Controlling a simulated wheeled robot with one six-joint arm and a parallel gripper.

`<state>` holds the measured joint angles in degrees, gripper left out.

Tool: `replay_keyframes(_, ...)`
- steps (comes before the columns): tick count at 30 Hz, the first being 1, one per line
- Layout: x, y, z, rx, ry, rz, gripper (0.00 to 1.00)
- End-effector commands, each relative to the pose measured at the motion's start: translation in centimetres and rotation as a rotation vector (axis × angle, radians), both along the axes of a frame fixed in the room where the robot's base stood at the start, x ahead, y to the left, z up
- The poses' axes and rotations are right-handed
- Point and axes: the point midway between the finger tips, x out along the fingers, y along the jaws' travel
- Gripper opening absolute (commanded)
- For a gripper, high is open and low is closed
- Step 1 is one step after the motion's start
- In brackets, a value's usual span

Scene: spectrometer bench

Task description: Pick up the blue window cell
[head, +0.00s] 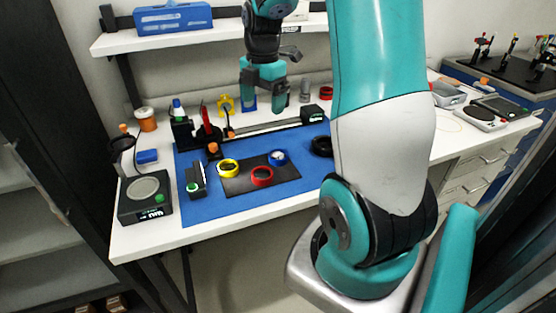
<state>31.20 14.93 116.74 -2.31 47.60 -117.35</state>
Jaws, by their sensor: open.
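The blue window cell (278,157) is a small blue ring with a pale centre. It lies flat on a black pad (240,185), at the pad's back right. A yellow ring (228,168) and a red ring (262,176) lie beside it on the same pad. My gripper (264,104) is open and points down. In the picture it is above the blue cell, apart from it, with nothing seen between its fingers. Its exact height is hard to judge.
The pad lies on a blue mat (205,212) on a white bench. A black rail (265,128) with optical mounts runs behind the rings. A green-buttoned device (195,180) stands left of the pad, and a scale (144,198) farther left. A dark ring (322,146) lies to the right.

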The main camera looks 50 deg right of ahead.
Motion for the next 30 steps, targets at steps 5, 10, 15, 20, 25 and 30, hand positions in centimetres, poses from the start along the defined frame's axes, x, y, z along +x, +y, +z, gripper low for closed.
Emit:
replay_keyframes(5, -0.8, -3.6, -1.2, -0.015, 0.023, 0.084, 0.89)
replay_keyframes(10, -0.9, -4.0, -3.6, -0.014, 0.03, 0.101, 0.89)
replay_keyframes(15, -0.9, -3.9, -7.6, -0.013, 0.031, 0.101, 0.89)
replay_keyframes(20, -0.9, -3.9, -10.9, -0.014, 0.029, 0.101, 0.89)
replay_keyframes(25, -0.9, -3.9, -12.9, -0.017, 0.026, 0.101, 0.89)
replay_keyframes(30, -1.0, -4.0, -14.0, -0.015, 0.027, 0.1, 0.89)
